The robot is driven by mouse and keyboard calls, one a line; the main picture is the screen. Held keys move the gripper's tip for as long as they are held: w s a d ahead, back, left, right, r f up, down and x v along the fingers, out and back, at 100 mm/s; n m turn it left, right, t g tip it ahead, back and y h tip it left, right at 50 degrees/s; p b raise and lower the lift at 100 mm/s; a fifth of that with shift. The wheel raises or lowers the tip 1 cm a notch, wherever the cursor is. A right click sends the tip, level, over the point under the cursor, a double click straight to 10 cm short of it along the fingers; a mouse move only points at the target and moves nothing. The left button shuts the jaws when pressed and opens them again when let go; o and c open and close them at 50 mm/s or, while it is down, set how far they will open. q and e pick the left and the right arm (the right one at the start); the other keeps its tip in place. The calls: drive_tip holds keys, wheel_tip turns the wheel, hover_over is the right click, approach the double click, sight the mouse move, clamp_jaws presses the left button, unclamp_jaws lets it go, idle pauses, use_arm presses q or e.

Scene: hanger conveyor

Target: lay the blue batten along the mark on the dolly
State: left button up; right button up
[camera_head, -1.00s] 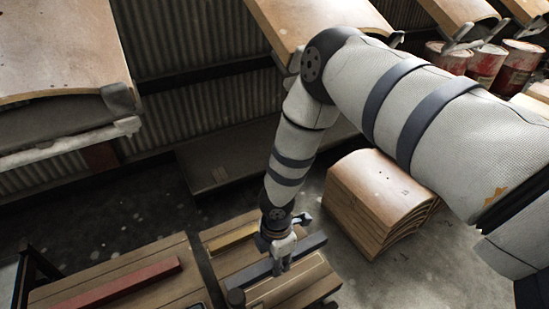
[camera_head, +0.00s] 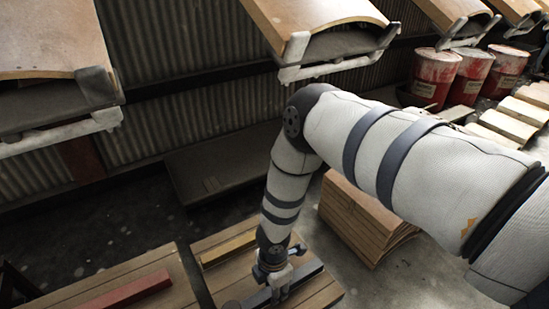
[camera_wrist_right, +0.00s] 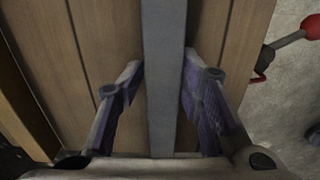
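The blue batten (camera_head: 308,273), a dark grey-blue bar, lies over the wooden dolly (camera_head: 322,291) at the bottom of the head view. My right gripper (camera_head: 277,282) points down over it. My left gripper is not in view.
A yellow bar (camera_head: 228,248) lies on the dolly behind the batten. A red bar (camera_head: 133,290) lies on the wooden surface to the left. Stacked curved panels (camera_head: 365,222) stand right of the dolly. A red-knobbed lever (camera_wrist_right: 290,40) is beside it. Hangers (camera_head: 330,65) are overhead.

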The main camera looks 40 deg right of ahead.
drive_tip(key=shift+s+f, duration=0.25)
drive_tip(key=shift+r, duration=0.1)
use_arm(q)
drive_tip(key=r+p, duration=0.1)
drive_tip(key=p, duration=0.1)
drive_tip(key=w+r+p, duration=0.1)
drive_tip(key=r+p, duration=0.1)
drive_tip(key=p, duration=0.1)
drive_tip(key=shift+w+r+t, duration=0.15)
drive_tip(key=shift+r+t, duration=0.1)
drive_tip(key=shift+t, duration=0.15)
use_arm(e)
wheel_tip(320, 180, up, 13)
drive_tip(key=shift+w, duration=0.15)
drive_tip(key=shift+f, duration=0.25)
